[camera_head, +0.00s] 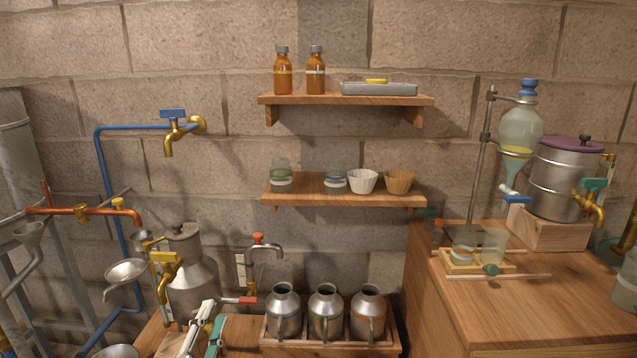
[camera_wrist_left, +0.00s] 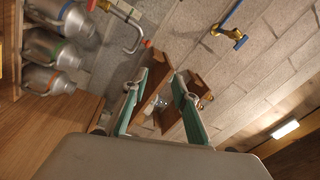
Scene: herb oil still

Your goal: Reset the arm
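My left gripper (camera_head: 213,314) shows at the bottom of the head view, in front of the metal milk can (camera_head: 192,280) and left of the tray of jugs. In the left wrist view, its two teal fingers (camera_wrist_left: 160,80) stand apart with nothing held between them. The wooden wall shelves (camera_wrist_left: 190,81) appear beyond the fingers. My right gripper is in neither view.
Three metal jugs (camera_head: 325,310) stand in a wooden tray (camera_head: 330,350) right of the gripper. A red-handled tap (camera_head: 266,250) is behind it. Shelves (camera_head: 345,99) hold bottles and jars. A glass funnel (camera_head: 520,130) and steel pot (camera_head: 560,180) stand right.

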